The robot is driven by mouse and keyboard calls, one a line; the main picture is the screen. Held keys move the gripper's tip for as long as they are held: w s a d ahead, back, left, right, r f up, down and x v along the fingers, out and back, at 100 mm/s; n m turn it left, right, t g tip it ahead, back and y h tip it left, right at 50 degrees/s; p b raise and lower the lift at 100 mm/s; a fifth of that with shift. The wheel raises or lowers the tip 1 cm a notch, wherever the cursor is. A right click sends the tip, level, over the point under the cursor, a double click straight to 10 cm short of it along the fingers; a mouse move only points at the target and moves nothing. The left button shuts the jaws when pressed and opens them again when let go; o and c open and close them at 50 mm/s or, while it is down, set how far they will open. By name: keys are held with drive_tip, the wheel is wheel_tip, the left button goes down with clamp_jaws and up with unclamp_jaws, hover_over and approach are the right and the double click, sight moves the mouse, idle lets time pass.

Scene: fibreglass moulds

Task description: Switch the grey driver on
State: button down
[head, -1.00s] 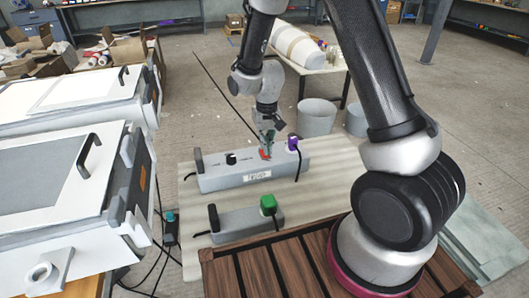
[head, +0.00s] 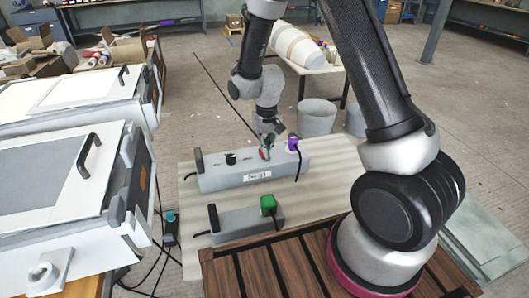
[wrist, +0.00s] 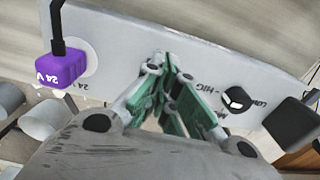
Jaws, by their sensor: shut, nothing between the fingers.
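The grey driver (head: 225,180), a long box, lies on the light mat. A white panel (head: 257,175) with dark marks is on its front. Its top carries a purple plug (head: 292,143), also in the wrist view (wrist: 62,65) marked 24 V, and a black knob (head: 231,158), also in the wrist view (wrist: 236,99). A small red part (head: 265,154) shows on top, close by my gripper (head: 268,143); I cannot tell if they touch. In the wrist view my gripper (wrist: 172,95) is shut and empty over the top face, between plug and knob, hiding part of it.
A smaller grey box (head: 240,221) with a green plug (head: 268,205) stands nearer. A wooden slatted surface (head: 255,270) is in front. White moulds (head: 60,190) stand on the left. Bare mat lies right of the driver.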

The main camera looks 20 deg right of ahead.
drive_tip(key=shift+f, duration=0.6)
drive_tip(key=shift+r, duration=3.55)
